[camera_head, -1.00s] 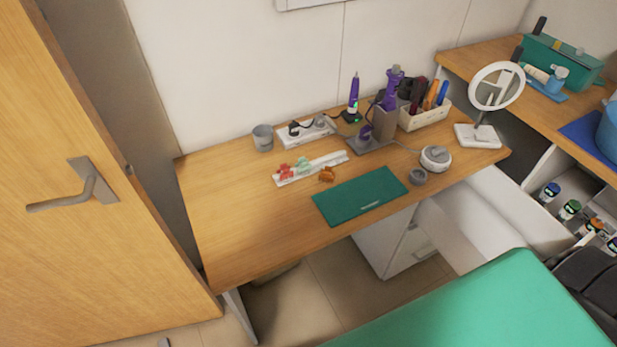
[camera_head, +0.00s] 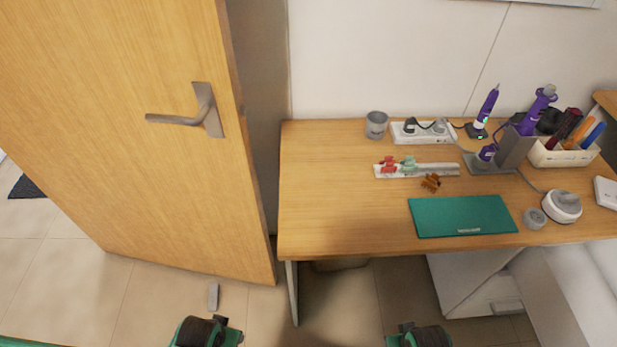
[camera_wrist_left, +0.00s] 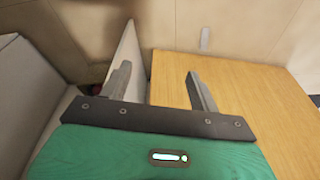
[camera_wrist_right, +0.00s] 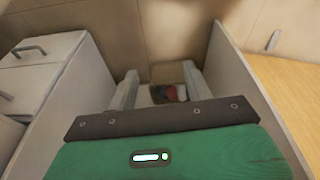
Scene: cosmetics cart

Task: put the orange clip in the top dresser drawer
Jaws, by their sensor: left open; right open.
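The small orange clip (camera_head: 431,183) lies on the wooden desk, just behind the green mat, in the head view. A white drawer unit (camera_head: 480,285) with a handle stands under the desk's right part; which drawer is the top dresser drawer I cannot tell. White drawer fronts with handles (camera_wrist_right: 35,75) show at the left of the right wrist view. My left gripper (camera_wrist_left: 160,85) is open and empty, facing a wooden surface and a pale panel. My right gripper (camera_wrist_right: 160,85) is open and empty between pale panels. Neither gripper's fingers show in the head view.
On the desk are a green mat (camera_head: 462,216), a white strip with red and green clips (camera_head: 410,167), a grey cup (camera_head: 376,125), a power strip (camera_head: 423,132), a tool holder (camera_head: 497,155) and a round white device (camera_head: 562,205). A wooden door (camera_head: 130,150) stands left; the desk's left part is clear.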

